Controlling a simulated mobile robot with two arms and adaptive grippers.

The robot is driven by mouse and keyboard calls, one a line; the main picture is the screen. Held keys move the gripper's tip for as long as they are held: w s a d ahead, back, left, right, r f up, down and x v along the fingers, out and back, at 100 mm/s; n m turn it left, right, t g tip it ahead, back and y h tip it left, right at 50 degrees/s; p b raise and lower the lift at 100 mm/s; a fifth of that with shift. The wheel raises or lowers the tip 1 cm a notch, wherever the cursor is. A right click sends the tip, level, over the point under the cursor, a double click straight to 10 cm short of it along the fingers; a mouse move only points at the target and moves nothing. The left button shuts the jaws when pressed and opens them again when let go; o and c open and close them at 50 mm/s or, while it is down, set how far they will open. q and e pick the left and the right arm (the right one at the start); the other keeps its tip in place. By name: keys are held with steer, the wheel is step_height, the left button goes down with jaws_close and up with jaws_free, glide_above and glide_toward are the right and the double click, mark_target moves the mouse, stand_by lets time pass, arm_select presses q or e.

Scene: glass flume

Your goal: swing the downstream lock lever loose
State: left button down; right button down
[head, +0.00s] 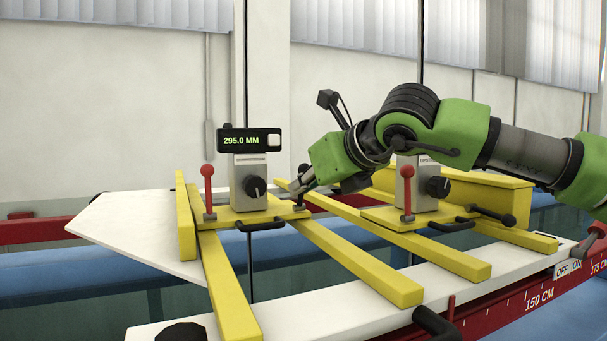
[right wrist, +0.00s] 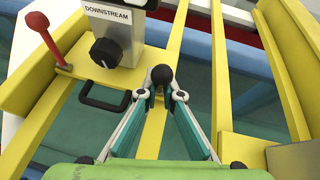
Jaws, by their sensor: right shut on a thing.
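The downstream lock lever ends in a black ball (right wrist: 162,74) in the right wrist view. My left gripper is not in view.
The left carriage has a red-knobbed lever (head: 208,180), a black dial (head: 254,187), a loop handle (head: 262,225) and a display (head: 249,140) reading 295.0 MM. A second carriage stands to the right, with its own black-ended lever (head: 492,215). Yellow rails (head: 360,265) run below.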

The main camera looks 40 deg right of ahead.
steer(key=c, duration=2.1)
jaws_free()
steer(key=shift+r, duration=0.2)
steer(key=shift+s, duration=0.15)
steer(key=v, duration=1.2)
